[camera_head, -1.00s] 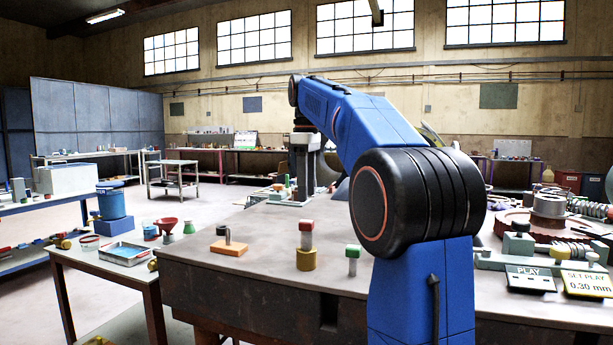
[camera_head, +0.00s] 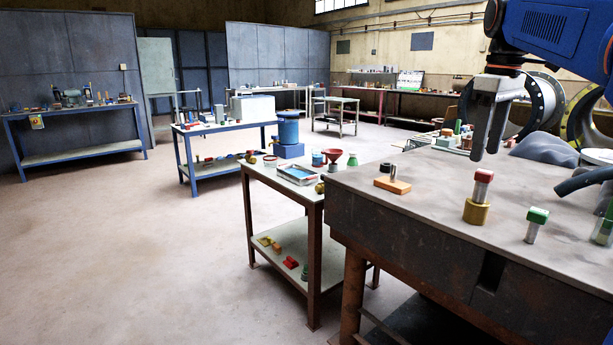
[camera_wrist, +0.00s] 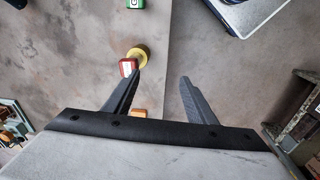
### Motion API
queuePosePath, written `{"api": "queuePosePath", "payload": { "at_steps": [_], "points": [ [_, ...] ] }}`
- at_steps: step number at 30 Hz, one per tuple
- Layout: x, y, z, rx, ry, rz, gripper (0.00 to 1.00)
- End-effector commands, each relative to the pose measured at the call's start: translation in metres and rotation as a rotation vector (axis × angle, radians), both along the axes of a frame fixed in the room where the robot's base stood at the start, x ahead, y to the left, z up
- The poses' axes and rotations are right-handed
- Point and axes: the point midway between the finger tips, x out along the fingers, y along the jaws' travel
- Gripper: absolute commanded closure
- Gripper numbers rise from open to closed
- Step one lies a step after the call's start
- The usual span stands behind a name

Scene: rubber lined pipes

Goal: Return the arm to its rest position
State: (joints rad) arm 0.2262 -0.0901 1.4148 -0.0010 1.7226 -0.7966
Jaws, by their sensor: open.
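My gripper (camera_head: 484,156) hangs fingers down from my blue arm (camera_head: 550,28) over the far part of the dark workbench (camera_head: 400,225), at the upper right of the head view. Its two grey fingers are apart. In the wrist view the fingers (camera_wrist: 160,77) are spread with nothing between them. A red-capped plug (camera_head: 482,185) stands in a yellow base (camera_head: 476,211) on the bench, nearer than my gripper in the head view. In the wrist view the red cap (camera_wrist: 127,67) shows beside the left fingertip; I cannot tell the height gap.
A green-capped plug (camera_head: 537,224) and an orange block (camera_head: 392,186) stand on the bench. Large black-flanged pipes (camera_head: 537,105) stand behind my gripper. A small table (camera_head: 262,179) with a red funnel (camera_head: 334,155) adjoins the bench. The floor at left (camera_head: 120,250) is clear.

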Motion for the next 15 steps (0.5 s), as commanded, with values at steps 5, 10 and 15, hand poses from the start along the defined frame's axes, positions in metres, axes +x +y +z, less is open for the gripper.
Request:
{"api": "queuePosePath", "payload": {
  "at_steps": [5,10,15],
  "points": [
    [-0.039,0.026,-0.036,0.004,-0.052,-0.087,0.49],
    [-0.076,0.048,-0.077,0.016,-0.105,-0.173,0.49],
    [-0.114,0.066,-0.124,0.036,-0.157,-0.257,0.49]
  ]
}}
